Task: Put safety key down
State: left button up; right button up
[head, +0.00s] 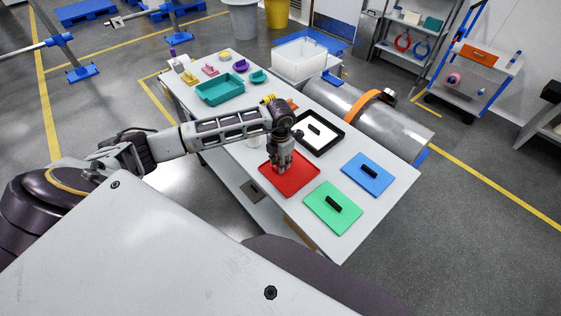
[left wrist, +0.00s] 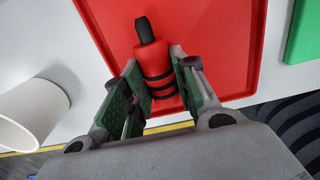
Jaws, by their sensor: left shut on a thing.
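The safety key (left wrist: 153,62) shows in the left wrist view as a red cylinder with black bands and a black tip. My left gripper (left wrist: 160,92) is shut on it, with a finger on each side. In the head view my left gripper (head: 281,166) points down over the red tray (head: 292,185), and the key is hidden there by the fingers. The red tray (left wrist: 225,45) also lies behind the key in the left wrist view. I cannot tell whether the key touches the tray. My right gripper is not in view.
A white cup (left wrist: 32,112) stands left of the red tray. A green plate (head: 324,215) and a blue plate (head: 362,178), each with a black piece, lie to its right. A black-framed white tray (head: 305,142) is behind. A teal tray (head: 220,92) stands farther back.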

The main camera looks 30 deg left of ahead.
pick_arm(q)
jog(key=shift+f, duration=0.1)
jog(key=o, duration=1)
jog(key=shift+o, duration=0.2)
notch_tip(320, 180, up, 12)
jog(key=b, duration=0.2)
dwell(0.6)
